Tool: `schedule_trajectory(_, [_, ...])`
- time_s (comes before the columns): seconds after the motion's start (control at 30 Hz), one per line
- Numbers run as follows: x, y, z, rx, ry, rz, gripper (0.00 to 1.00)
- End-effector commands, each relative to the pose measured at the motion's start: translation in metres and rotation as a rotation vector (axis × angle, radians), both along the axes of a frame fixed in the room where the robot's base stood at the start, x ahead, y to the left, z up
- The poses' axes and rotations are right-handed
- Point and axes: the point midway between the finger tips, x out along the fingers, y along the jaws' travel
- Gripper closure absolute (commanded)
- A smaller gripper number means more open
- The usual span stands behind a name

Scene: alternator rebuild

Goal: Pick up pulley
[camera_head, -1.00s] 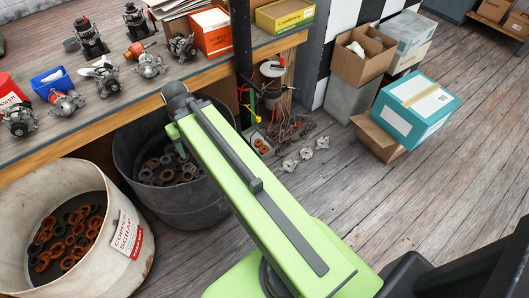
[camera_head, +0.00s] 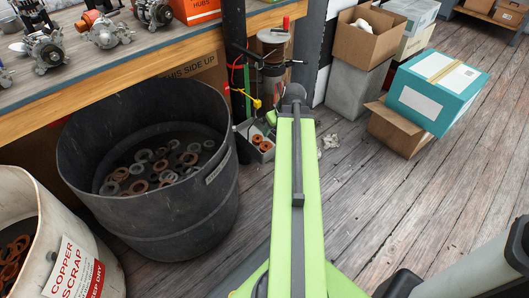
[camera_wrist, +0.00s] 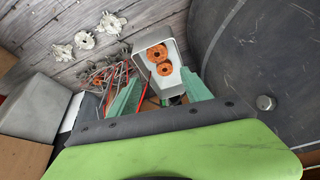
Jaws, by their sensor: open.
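I cannot make out a clear pulley. In the wrist view, the two teal fingers of my gripper (camera_wrist: 160,92) stand apart with nothing held between them. Beyond them on the floor is a small grey box (camera_wrist: 141,42) with orange ring-shaped parts (camera_wrist: 158,60) inside. The box also shows in the head view (camera_head: 263,151), beside my arm's far end. My fingers are hidden there. Grey and copper-coloured rings (camera_head: 142,157) lie in the large dark drum (camera_head: 165,228); I cannot tell if any is a pulley.
A workbench (camera_head: 130,78) with metal units stands at the left. A white copper scrap bin (camera_head: 30,265) is at lower left. Tangled wires (camera_wrist: 108,76) and silvery castings (camera_wrist: 85,40) lie by the box.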

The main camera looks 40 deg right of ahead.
Motion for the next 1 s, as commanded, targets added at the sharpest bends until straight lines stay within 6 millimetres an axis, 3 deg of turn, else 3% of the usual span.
schedule_trajectory(0.17, [0.0,-0.007,-0.014,0.0,0.001,-0.012,0.43])
schedule_trajectory(0.6, [0.03,-0.026,-0.104,0.001,0.001,-0.027,0.43])
schedule_trajectory(0.7, [0.035,-0.027,-0.113,0.002,0.001,-0.028,0.43])
schedule_trajectory(0.87, [0.036,-0.027,-0.111,0.001,0.001,-0.028,0.43])
schedule_trajectory(1.0, [0.039,-0.029,-0.125,0.001,0.001,-0.028,0.43])
